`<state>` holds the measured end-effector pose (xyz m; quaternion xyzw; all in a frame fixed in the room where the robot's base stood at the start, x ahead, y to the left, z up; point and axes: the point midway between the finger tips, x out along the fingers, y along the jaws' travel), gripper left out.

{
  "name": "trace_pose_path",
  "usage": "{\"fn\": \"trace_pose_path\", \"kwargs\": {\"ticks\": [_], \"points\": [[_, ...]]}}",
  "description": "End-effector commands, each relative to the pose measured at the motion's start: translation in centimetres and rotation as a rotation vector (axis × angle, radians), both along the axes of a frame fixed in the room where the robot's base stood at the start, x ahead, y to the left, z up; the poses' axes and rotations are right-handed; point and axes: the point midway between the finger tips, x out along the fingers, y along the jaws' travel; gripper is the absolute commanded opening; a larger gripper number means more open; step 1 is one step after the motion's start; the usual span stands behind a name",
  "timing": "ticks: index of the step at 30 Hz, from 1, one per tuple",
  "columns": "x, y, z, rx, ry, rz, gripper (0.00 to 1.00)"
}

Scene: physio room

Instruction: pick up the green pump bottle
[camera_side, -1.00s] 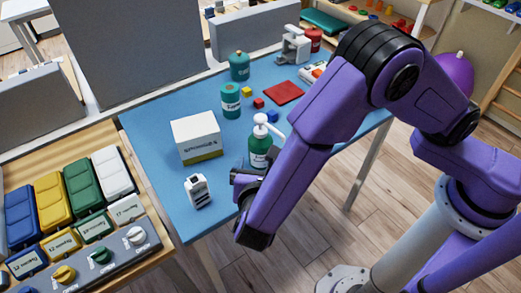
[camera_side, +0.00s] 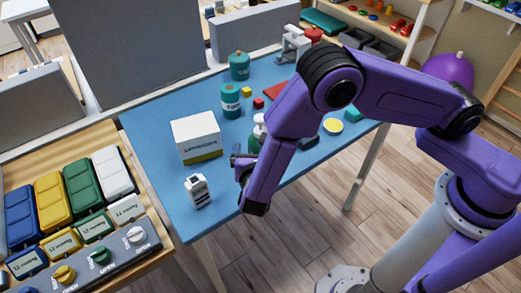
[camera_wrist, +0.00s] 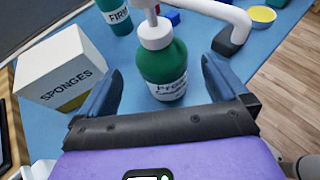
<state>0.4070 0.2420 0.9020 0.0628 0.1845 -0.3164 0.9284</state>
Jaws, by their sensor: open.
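The green pump bottle (camera_wrist: 163,68) has a white collar and pump head and a white label. It stands upright on the blue table. In the wrist view my gripper (camera_wrist: 162,70) is open, with one finger on each side of the bottle. Small gaps show between the fingers and the bottle, and I see no contact.
A white sponges box (camera_side: 197,138) stands left of the bottle, with a small white device (camera_side: 198,190) in front. Teal canisters (camera_side: 230,101) stand behind. A yellow disc (camera_side: 333,126) lies to the right. The blue table (camera_side: 150,120) is bare at far left.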

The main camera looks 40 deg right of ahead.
Motion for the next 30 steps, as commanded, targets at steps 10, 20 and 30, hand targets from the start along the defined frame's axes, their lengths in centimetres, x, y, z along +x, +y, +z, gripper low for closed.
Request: {"fn": "trace_pose_path", "kwargs": {"ticks": [10, 20, 30], "points": [[2.2, -2.1, -1.6, -0.001, 0.002, -0.001, 1.0], [3.8, -3.2, -2.4, 0.0, 0.0, 0.002, 1.0], [3.8, -3.2, -2.4, 0.001, 0.001, 0.001, 0.35]]}}
